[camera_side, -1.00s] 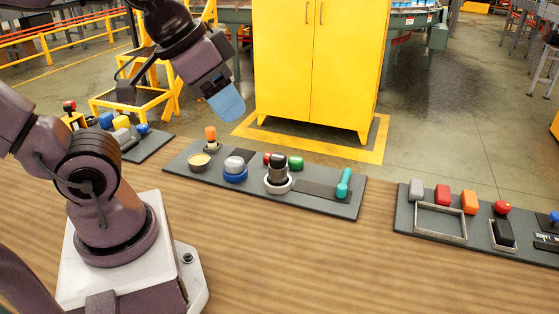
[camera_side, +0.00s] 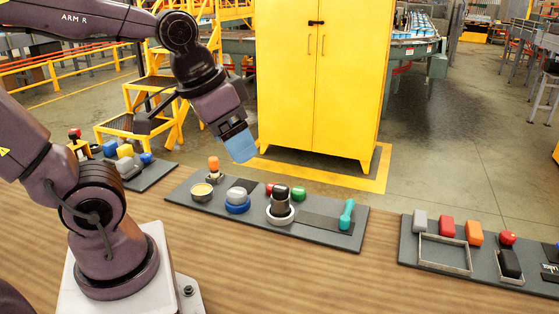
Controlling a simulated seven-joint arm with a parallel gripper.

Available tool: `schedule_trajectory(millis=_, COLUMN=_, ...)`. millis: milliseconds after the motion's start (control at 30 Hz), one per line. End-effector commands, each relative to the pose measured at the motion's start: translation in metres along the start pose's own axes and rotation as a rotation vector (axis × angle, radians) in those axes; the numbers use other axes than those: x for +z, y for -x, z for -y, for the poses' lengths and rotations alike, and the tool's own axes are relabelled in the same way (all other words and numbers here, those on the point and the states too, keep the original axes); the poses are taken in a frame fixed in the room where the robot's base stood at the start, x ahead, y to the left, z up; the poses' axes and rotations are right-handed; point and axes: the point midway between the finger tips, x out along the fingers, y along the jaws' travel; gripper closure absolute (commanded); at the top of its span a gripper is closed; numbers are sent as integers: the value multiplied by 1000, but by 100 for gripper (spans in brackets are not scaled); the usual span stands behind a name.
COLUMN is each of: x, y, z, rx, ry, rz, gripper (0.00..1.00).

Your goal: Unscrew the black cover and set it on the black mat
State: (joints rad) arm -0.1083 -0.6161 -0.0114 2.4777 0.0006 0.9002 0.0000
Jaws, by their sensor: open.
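The black cover (camera_side: 281,196) stands upright on a white ring-shaped base (camera_side: 280,218) on the middle grey board. The flat black mat (camera_side: 318,221) lies on the same board, just right of that base, and is bare apart from a teal-handled tool at its right end. My gripper (camera_side: 243,153), with light blue fingers, hangs in the air above and behind the board, left of the cover. It is open, and nothing shows in it. The gap between its fingers is hard to see from this side.
The same board holds a silver-topped blue jar (camera_side: 237,199), a yellow-topped round dish (camera_side: 202,192), an orange knob (camera_side: 214,164) and a green piece (camera_side: 299,193). A teal-handled tool (camera_side: 346,214) stands at the right. The wooden table (camera_side: 300,275) in front is clear.

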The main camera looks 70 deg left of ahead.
Motion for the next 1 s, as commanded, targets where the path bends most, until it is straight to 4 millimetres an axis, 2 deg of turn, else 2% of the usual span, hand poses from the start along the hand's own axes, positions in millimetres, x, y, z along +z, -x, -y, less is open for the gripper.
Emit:
schedule_trajectory(millis=100, x=-19, y=-23, z=23, rx=-42, ry=58, rz=116, gripper=27)
schedule_trajectory(millis=267, x=-48, y=-58, z=59, rx=-50, ry=-29, rz=245, gripper=27)
schedule_trajectory(millis=467, x=-75, y=-115, z=114, rx=34, ry=-290, rz=370, gripper=27)
schedule_trajectory(millis=600, x=-89, y=-161, z=153, rx=145, ry=-586, rz=399, gripper=27)
schedule_trajectory(millis=667, x=-96, y=-174, z=165, rx=186, ry=-731, rz=389, gripper=27)
schedule_trajectory(millis=733, x=-106, y=-181, z=170, rx=213, ry=-899, rz=365, gripper=27)
schedule_trajectory(millis=833, x=-120, y=-176, z=175, rx=217, ry=-1091, rz=333, gripper=27)
schedule_trajectory(millis=1000, x=-120, y=-176, z=175, rx=245, ry=-1245, rz=323, gripper=27)
